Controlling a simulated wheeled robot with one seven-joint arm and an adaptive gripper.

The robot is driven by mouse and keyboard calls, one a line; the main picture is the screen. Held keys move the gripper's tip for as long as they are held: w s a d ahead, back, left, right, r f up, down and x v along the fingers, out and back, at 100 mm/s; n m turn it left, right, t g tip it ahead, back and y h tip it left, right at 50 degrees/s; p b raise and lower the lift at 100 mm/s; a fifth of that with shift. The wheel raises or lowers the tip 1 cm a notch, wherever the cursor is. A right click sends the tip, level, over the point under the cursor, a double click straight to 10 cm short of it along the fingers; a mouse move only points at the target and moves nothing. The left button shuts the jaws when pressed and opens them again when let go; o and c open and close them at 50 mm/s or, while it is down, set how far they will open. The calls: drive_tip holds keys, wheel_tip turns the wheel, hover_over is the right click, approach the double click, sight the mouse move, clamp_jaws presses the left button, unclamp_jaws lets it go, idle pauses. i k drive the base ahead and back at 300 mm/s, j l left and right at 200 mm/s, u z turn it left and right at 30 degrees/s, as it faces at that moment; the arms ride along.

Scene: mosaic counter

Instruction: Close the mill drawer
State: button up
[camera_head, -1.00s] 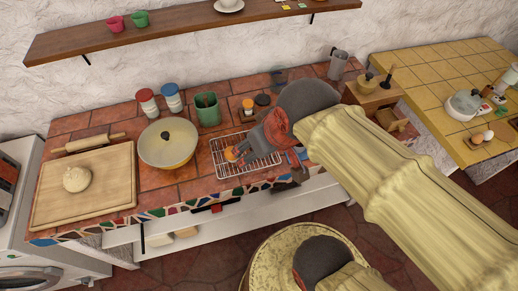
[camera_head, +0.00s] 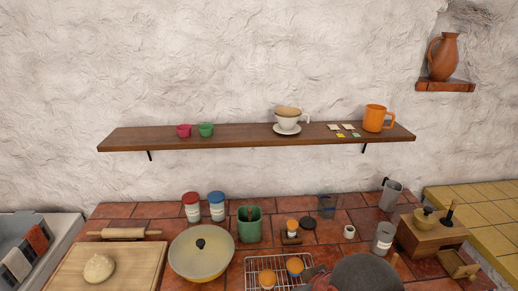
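The mill (camera_head: 425,236) is a wooden box with a bowl-shaped top and a dark-knobbed crank, on the tiled counter at the right. Its drawer (camera_head: 458,264) sticks out from the front right side and stands open, with a small knob on its front. My gripper (camera_head: 314,274) shows only as a grey sliver at the bottom edge, by the wire rack and left of the mill. My rounded grey wrist hides most of it, and its fingers cannot be made out. It is well apart from the drawer.
A grey cup (camera_head: 383,238) and a small white jar (camera_head: 349,232) stand left of the mill. A metal pitcher (camera_head: 391,195) stands behind it. The wire rack (camera_head: 262,260) holds muffins. A wooden shelf (camera_head: 240,134) with cups hangs above the counter. A yellow tiled counter (camera_head: 488,212) lies right.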

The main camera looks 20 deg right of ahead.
sight(454, 264)
drive_tip(key=z, duration=2.25)
drive_tip(key=i+l, duration=0.1)
drive_tip(key=i, duration=0.25)
drive_tip(key=i+l, duration=0.15)
drive_tip(key=i, duration=0.2)
